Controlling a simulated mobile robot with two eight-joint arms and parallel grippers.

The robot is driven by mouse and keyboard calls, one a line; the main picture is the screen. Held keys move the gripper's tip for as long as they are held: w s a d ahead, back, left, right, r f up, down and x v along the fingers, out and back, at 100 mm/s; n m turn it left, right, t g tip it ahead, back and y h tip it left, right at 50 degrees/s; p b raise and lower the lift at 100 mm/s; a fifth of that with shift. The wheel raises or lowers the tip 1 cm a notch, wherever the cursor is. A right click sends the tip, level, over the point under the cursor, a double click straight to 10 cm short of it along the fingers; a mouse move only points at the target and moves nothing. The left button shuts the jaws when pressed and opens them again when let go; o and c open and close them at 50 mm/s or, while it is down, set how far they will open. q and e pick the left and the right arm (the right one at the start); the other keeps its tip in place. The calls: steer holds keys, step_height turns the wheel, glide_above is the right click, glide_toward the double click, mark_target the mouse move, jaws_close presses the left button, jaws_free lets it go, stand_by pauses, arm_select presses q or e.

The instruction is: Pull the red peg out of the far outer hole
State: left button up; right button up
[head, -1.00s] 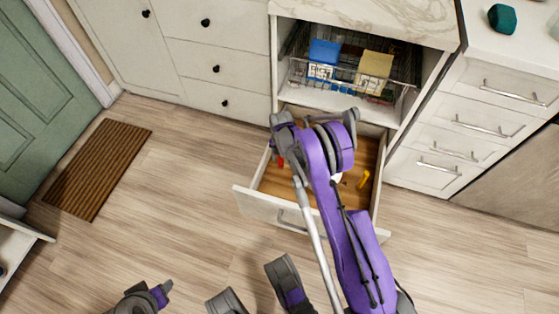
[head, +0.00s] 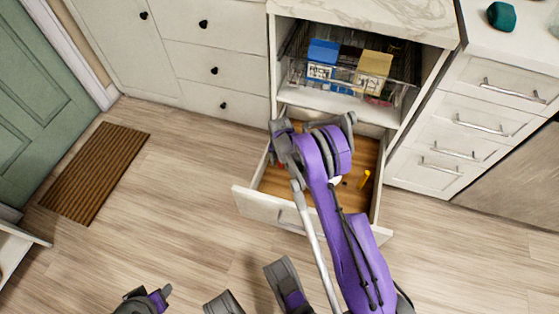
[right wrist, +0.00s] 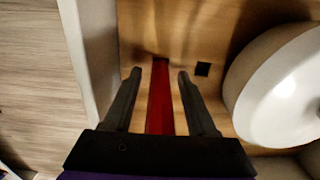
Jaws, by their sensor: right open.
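The red peg (right wrist: 160,100) stands in the wooden floor of the open drawer, seen from above in the right wrist view. Its far end meets the wood by a dark spot. My right gripper (right wrist: 159,78) is open, with one finger on each side of the peg and a gap visible on both sides. In the head view my right arm reaches down into the drawer (head: 262,207) and mostly hides the peg and gripper.
A white rounded thing (right wrist: 285,85) sits close right of my gripper, and the pale drawer wall (right wrist: 92,50) is close on the left. A wire basket (head: 345,88) with boxes is above.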

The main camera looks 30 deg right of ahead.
steer(key=shift+f, duration=0.3)
jaws_close()
stand_by(0.4)
steer(key=shift+r+p, duration=0.3)
stand_by(1.0)
steer(key=shift+w+r, duration=0.1)
steer(key=shift+r, duration=0.2)
steer(key=shift+d+r+p, duration=0.1)
steer(key=shift+r+p, duration=1.25)
steer(key=shift+r, duration=1.05)
